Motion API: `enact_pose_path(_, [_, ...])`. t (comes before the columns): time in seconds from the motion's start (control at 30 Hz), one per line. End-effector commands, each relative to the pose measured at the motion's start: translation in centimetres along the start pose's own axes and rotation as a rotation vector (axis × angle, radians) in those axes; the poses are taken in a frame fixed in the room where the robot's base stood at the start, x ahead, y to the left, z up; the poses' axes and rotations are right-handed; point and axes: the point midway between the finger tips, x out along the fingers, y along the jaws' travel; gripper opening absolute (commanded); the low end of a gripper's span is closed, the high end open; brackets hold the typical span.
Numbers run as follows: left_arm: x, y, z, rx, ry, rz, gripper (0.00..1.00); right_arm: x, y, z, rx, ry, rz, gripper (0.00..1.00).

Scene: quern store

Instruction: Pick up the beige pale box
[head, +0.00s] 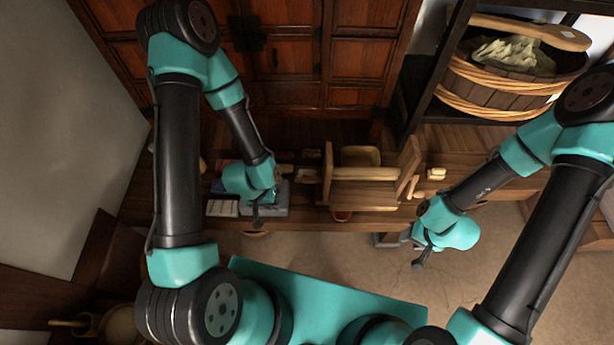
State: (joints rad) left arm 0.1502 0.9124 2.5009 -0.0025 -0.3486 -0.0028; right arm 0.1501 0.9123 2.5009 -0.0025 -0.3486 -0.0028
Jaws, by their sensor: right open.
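A small pale beige block (437,173) lies on the wooden bench right of a wooden rack; it may be the beige box. A larger tan box-like piece (361,156) stands behind the rack's board, partly hidden by it. My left gripper (256,218) hangs over a grey flat object (278,206) on the left part of the bench; its jaws are too small and dark to read. My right gripper (418,264) is open, in front of the bench's right part, below and left of the beige block and apart from it.
The wooden rack (364,191) stands mid-bench with raised sides. White small items (222,208) lie left of the grey object. A dark shelf holds a wooden tub (505,85) at upper right. Wooden cabinets (290,65) close the back. The floor (350,255) before the bench is clear.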

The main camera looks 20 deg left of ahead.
Motion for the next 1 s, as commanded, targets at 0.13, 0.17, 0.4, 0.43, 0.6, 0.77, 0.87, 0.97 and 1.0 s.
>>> enact_pose_path(0.13, [0.0, 0.0, 0.0, 0.0, 0.0, 0.0, 0.33, 0.0, 0.0, 0.0, 0.0, 0.0, 0.0, 0.43])
enact_pose_path(0.17, [0.0, 0.0, 0.0, 0.0, 0.0, 0.0, 0.35, 0.0, 0.0, 0.0, 0.0, 0.0, 0.0, 0.43])
enact_pose_path(0.4, [0.0, 0.0, 0.0, 0.0, 0.0, 0.0, 0.58, 0.0, 0.0, 0.0, 0.0, 0.0, 0.0, 0.43])
enact_pose_path(0.43, [0.0, 0.0, 0.0, 0.0, 0.0, 0.0, 0.61, 0.0, 0.0, 0.0, 0.0, 0.0, 0.0, 0.43])
enact_pose_path(0.6, [0.0, 0.0, 0.0, 0.0, 0.0, 0.0, 0.78, 0.0, 0.0, 0.0, 0.0, 0.0, 0.0, 0.43])
enact_pose_path(0.77, [0.0, 0.0, 0.0, 0.0, 0.0, 0.0, 0.93, 0.0, 0.0, 0.01, 0.0, 0.0, 0.0, 0.43])
enact_pose_path(0.87, [0.0, 0.0, 0.0, 0.0, 0.0, 0.0, 1.0, 0.0, 0.0, 0.0, 0.0, 0.0, 0.0, 0.43])
enact_pose_path(0.97, [0.0, 0.0, 0.0, 0.0, 0.0, 0.0, 1.0, 0.0, 0.0, 0.0, 0.0, 0.0, 0.0, 0.43])
enact_pose_path(1.0, [0.0, 0.0, 0.0, 0.0, 0.0, 0.0, 1.0, 0.0, 0.0, 0.0, 0.0, 0.0, 0.0, 0.43])
